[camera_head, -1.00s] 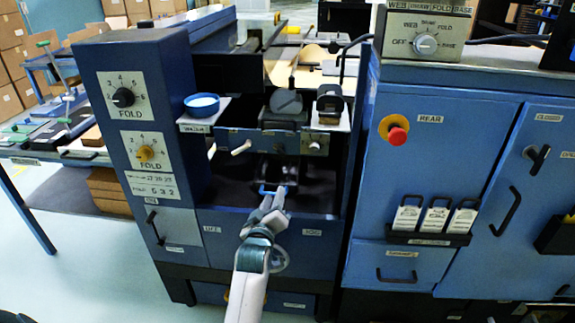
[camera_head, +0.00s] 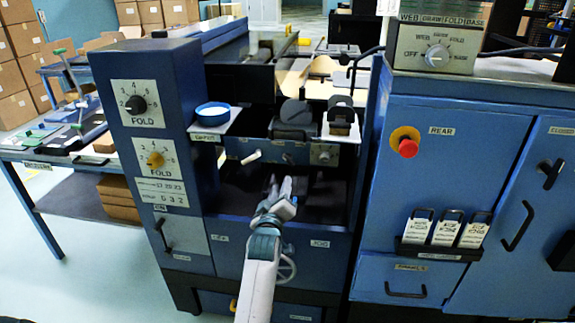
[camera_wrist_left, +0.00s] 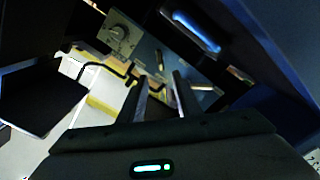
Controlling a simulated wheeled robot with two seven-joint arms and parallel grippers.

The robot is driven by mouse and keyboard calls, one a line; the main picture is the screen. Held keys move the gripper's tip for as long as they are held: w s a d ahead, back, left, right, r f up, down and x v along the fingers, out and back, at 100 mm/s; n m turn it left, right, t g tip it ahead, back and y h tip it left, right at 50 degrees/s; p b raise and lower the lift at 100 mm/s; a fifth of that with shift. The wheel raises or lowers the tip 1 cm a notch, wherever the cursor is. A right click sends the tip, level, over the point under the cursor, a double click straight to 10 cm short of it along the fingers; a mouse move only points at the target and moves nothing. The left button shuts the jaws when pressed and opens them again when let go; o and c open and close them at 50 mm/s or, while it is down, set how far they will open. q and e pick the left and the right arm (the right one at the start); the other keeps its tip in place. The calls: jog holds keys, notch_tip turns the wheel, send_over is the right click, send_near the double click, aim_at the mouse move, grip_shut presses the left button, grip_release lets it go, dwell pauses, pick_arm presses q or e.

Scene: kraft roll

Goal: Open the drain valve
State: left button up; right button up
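No part with a readable drain valve label shows in the head view. A short pale lever (camera_head: 251,157) sticks out from the blue crossbar in the machine's open bay. A grey handwheel (camera_head: 287,268) on the lower front is partly hidden by my left arm. My left gripper (camera_head: 280,187) is in front of the dark bay, below and right of the pale lever and apart from it. In the left wrist view its two fingers (camera_wrist_left: 160,98) stand apart with nothing seen between them. My right gripper is out of view.
A blue dish (camera_head: 212,113) sits on a small shelf left above the bay. The left column carries two FOLD dials (camera_head: 136,105). A blue cabinet with a red button (camera_head: 408,148) and a rack of tags (camera_head: 431,249) stands on the right. The bay interior is dark.

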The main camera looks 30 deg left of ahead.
aim_at(288, 162)
pick_arm(q)
jog(key=x, duration=1.3)
jog(key=shift+w+a, duration=0.1)
jog(key=shift+w, duration=0.1)
jog(key=shift+f, duration=0.1)
grip_shut()
